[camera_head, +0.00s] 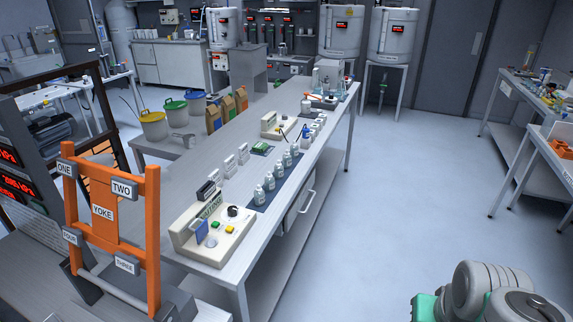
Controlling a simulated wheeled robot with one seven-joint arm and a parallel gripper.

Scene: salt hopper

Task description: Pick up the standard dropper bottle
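Several small white bottles stand upright in a row on a dark blue mat (252,204) along the right edge of the long grey bench (224,272). The nearest bottle (259,195) is at the near end of the row, and another bottle (287,158) stands farther back. The labels are too small to read, so I cannot tell which one is the standard dropper bottle. My gripper is not in view. Only part of my white and green arm shows at the bottom right, well away from the bench.
A beige instrument (211,240) with coloured buttons stands at the bench's near end. An orange yoke frame (103,212) stands at left. Yellow (153,127) and green buckets are behind the bench. A side table (550,150) is at right. The floor between is clear.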

